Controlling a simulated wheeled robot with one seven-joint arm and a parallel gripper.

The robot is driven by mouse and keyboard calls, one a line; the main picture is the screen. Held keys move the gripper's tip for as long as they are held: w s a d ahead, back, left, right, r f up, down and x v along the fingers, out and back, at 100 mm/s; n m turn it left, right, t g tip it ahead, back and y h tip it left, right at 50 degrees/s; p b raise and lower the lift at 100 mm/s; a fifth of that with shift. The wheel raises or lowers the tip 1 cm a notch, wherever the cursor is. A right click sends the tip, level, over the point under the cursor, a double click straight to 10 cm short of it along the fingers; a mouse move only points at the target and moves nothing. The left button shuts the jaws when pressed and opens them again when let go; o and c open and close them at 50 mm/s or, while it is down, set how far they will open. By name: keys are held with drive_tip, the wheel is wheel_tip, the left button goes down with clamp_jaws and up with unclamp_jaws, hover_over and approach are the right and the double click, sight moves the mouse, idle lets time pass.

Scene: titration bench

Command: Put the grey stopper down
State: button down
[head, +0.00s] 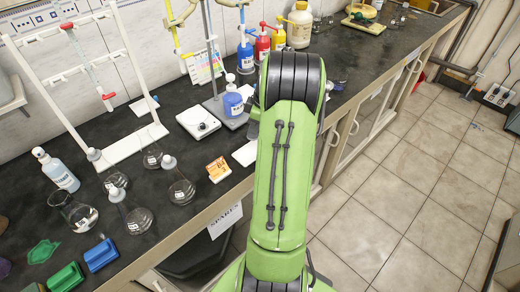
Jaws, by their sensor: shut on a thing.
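My arm rises through the middle of the head view, and its upper links hide what lies behind them. My gripper is not in view, so what it holds cannot be seen. Grey stoppers show at the left of the bench: one near the foot of the white rack (93,154), one on a flask to its right (168,162) and one on a flask nearer the front (116,194). I cannot tell which of them, if any, is the task's grey stopper.
The dark bench (130,265) holds several flasks, a wash bottle (57,172), an orange box (218,169) and a white stirrer plate (198,121). A blue block (101,255) and a green block (66,278) lie at the front left. Coloured bottles stand at the back. Tiled floor is free at right.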

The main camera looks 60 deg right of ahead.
wheel_tip(320, 180, down, 6)
drive_tip(key=shift+r+b, duration=0.1)
drive_tip(key=shift+b, duration=0.5)
drive_tip(key=shift+f, duration=0.2)
drive_tip(key=c, duration=1.1)
unclamp_jaws()
